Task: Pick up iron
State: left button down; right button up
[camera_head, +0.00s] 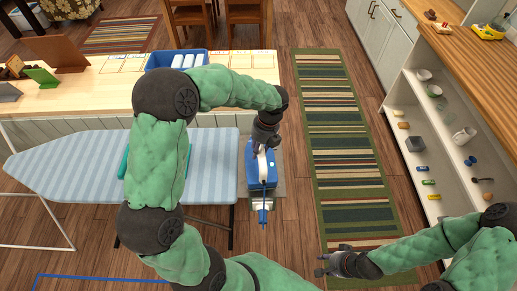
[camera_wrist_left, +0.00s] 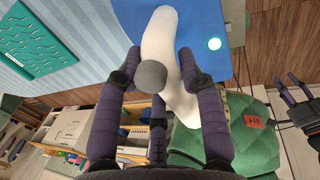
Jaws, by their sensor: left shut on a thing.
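The iron (camera_head: 262,183) has a blue body and a white handle. It is at the right end of the ironing board (camera_head: 75,170), over a grey rest, and I cannot tell whether it touches that rest. My left gripper (camera_head: 264,146) comes down from above and is shut on the handle. In the left wrist view the fingers of my left gripper (camera_wrist_left: 184,68) are on both sides of the white handle (camera_wrist_left: 160,38), with the blue body (camera_wrist_left: 215,30) beyond. My right gripper (camera_head: 325,264) is empty, low over the floor, its fingers apart.
A teal perforated mat (camera_wrist_left: 40,45) lies on the board, mostly behind my left arm in the head view. A wooden counter (camera_head: 105,92) behind holds a blue bin (camera_head: 152,62). A striped rug (camera_head: 335,130) and shelves with small items (camera_head: 440,150) are to the right.

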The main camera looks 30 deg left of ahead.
pick_arm(q)
jog(key=s+r, duration=0.1)
jog(key=s+d+r, duration=0.1)
jog(key=r, duration=0.1)
jog(key=s+d+r+p, duration=0.1)
jog(key=r, duration=0.1)
jog(key=shift+s+d+r, duration=0.1)
jog(key=shift+s+r, duration=0.05)
jog(key=shift+r, duration=0.05)
jog(key=s+d+r, duration=0.3)
jog(key=s+d, duration=0.1)
jog(key=s, duration=0.3)
jog(key=shift+s+d+r+p, duration=0.35)
jog(key=shift+d, duration=0.05)
